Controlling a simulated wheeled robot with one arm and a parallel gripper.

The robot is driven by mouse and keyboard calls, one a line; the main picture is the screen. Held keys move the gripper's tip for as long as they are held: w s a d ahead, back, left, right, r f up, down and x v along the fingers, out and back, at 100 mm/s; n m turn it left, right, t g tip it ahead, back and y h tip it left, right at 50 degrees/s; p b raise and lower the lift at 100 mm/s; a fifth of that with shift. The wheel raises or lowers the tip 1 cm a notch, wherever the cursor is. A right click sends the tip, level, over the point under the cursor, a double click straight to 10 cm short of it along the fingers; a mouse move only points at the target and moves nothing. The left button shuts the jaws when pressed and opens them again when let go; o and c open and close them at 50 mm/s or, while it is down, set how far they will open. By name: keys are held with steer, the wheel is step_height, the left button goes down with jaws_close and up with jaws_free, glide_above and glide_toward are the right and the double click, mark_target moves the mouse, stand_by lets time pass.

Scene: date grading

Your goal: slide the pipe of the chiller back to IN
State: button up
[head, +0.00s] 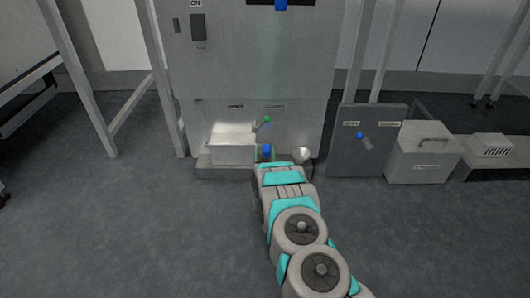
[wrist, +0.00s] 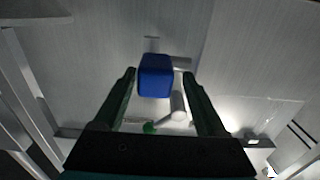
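The chiller (head: 255,60) is a tall grey cabinet in the head view. A blue block (head: 266,150) sits low at its front; it also shows in the wrist view (wrist: 155,76), with a short grey pipe-like piece (wrist: 182,62) beside it. I cannot tell whether the block is the pipe's handle. My gripper (wrist: 159,73) is open, with its dark green fingertips on either side of the block; a gap shows on the right. My arm hides part of the area below the block in the head view. The IN label cannot be read.
A lever with a green knob (head: 266,119) is just above the block, close to my gripper. A pale box (head: 233,140) stands left of it and a round silver part (head: 303,154) right. A grey panel (head: 350,155) and a lidded box (head: 425,160) stand further right.

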steer(key=shift+s, duration=0.1)
steer(key=s, duration=0.7)
steer(key=shift+s+p, duration=0.3)
steer(key=shift+p, duration=0.15)
steer(key=shift+r, duration=0.1)
